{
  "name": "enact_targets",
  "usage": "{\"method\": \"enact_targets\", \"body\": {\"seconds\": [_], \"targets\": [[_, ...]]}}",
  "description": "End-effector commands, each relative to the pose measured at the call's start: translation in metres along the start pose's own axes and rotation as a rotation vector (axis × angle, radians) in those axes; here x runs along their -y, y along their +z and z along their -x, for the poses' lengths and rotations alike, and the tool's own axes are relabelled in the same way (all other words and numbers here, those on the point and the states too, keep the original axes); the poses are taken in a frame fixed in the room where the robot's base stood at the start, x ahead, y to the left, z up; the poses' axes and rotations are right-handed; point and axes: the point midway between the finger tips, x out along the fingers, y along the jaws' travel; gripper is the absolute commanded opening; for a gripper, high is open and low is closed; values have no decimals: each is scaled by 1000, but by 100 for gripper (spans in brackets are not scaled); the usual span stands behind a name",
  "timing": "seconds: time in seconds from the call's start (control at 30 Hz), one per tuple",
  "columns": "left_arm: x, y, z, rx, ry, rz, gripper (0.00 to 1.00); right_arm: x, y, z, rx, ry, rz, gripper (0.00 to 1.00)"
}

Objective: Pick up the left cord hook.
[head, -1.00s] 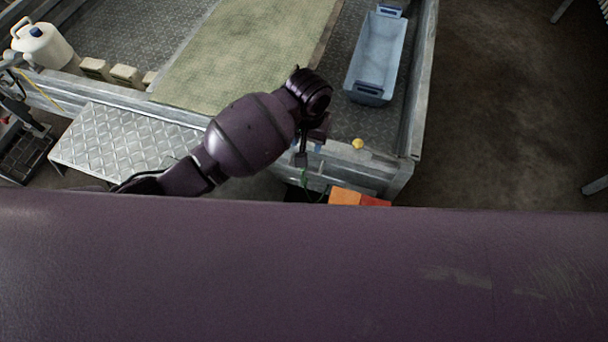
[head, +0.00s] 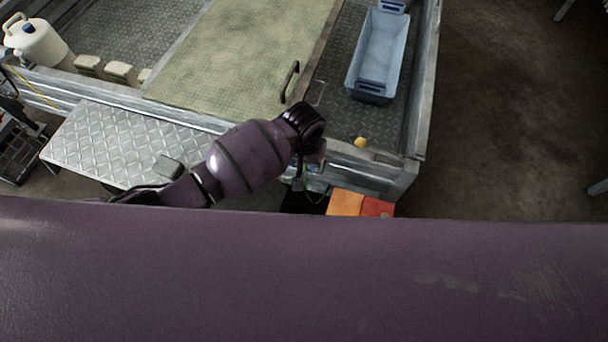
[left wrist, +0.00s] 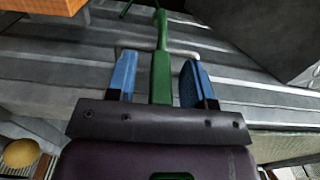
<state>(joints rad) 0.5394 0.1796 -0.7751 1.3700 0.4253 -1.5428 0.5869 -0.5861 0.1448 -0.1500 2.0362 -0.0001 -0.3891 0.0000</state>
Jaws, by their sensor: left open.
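A slim green piece, seemingly the left cord hook (left wrist: 161,75), shows in the left wrist view, running lengthwise between my blue fingers. Its far end narrows and lies against the grey ribbed metal side. My left gripper (left wrist: 160,82) is open, one finger on each side of the green piece, with gaps visible. In the head view my left gripper (head: 306,174) is at the outer side of the metal platform's edge, largely hidden by its own wrist. A thin bit of green shows beside it there. My right gripper is not in view.
Orange and red boxes (head: 346,203) sit just right of my left gripper. A yellow ball (head: 360,142) is on the platform's rim (head: 385,168). A blue bin (head: 378,55) and a green mat (head: 230,60) lie on the platform. A metal ramp (head: 105,145) is left.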

Motion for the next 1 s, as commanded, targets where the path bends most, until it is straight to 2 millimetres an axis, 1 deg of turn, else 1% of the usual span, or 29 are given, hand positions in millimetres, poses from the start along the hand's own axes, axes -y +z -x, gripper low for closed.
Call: {"method": "enact_targets", "body": {"seconds": [0.03,0.07,0.27,0.3,0.47,0.6,0.87,1.0], "targets": [[0,0,-7,3,0,0,48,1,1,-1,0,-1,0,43],[0,0,-8,2,0,0,48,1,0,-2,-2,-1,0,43],[0,0,-8,-2,0,0,48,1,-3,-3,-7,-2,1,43],[0,0,-7,-2,0,0,46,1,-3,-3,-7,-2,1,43],[0,0,-7,-1,0,0,22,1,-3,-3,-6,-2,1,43],[0,0,-7,-1,0,0,0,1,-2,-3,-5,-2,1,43],[0,-1,-6,-2,0,0,0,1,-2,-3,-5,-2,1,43],[0,-1,3,-4,0,0,0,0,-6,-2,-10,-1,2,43]]}}
